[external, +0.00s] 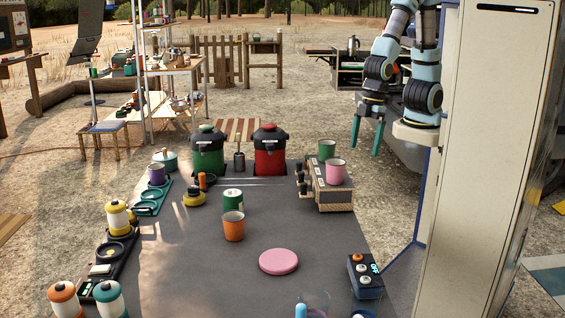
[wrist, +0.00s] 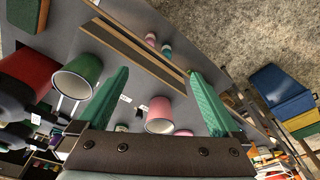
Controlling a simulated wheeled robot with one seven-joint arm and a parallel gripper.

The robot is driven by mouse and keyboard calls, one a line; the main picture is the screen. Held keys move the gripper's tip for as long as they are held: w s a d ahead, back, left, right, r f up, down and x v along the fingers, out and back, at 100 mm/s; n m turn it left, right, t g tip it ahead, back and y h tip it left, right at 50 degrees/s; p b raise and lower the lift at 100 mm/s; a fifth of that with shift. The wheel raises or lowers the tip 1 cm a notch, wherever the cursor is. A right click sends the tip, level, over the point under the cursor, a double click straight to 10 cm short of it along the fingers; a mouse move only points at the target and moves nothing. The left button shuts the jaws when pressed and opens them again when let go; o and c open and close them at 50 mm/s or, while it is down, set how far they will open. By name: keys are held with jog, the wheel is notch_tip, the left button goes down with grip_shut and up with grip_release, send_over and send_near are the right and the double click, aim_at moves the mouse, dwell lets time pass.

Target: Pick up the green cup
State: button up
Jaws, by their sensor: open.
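The green cup (external: 326,150) stands upright on a low box-like unit (external: 332,199) at the right of the dark table, behind the pink cup (external: 336,172). In the wrist view the green cup (wrist: 78,76) shows its pale rim, left of the left finger and outside the jaws. The pink cup (wrist: 159,116) appears between the fingers in that view. My gripper (external: 366,151) is open and empty, with teal fingers pointing down, to the right of the green cup in the external view. Its fingers also frame the wrist view (wrist: 160,74).
A red canister (external: 270,152) and a green canister (external: 208,153) stand at the back. An orange cup (external: 233,227) and a pink disc (external: 279,262) sit on the table (external: 190,270). A tall pale panel (external: 490,150) is at the right. The table's middle is mostly clear.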

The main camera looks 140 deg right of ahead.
jog(key=w+d+r+m+t+h+p, duration=0.1)
jog(key=w+d+m+t+p, duration=0.2)
jog(key=d+m, duration=0.6)
jog(key=w+d+m+t+p, duration=0.35)
jog(key=d+m, duration=0.45)
jog(key=d, duration=0.4)
jog(key=s+r+m+t+y, duration=0.3)
jog(key=s+m+t, duration=0.55)
jog(key=m, duration=0.35)
jog(key=y+b, duration=0.5)
send_near(325, 147)
jog(key=shift+m, duration=0.4)
jog(key=x, duration=0.2)
jog(key=p+x, duration=0.1)
jog(key=x, duration=0.1)
jog(key=p+x, duration=0.1)
jog(key=x, duration=0.1)
jog(key=shift+w+r, duration=0.1)
jog(key=shift+r, duration=0.2)
jog(key=p+x, duration=0.2)
jog(key=x, duration=0.1)
jog(key=shift+f, duration=0.15)
jog(key=shift+w+a+f, duration=0.15)
jog(key=shift+w, duration=0.35)
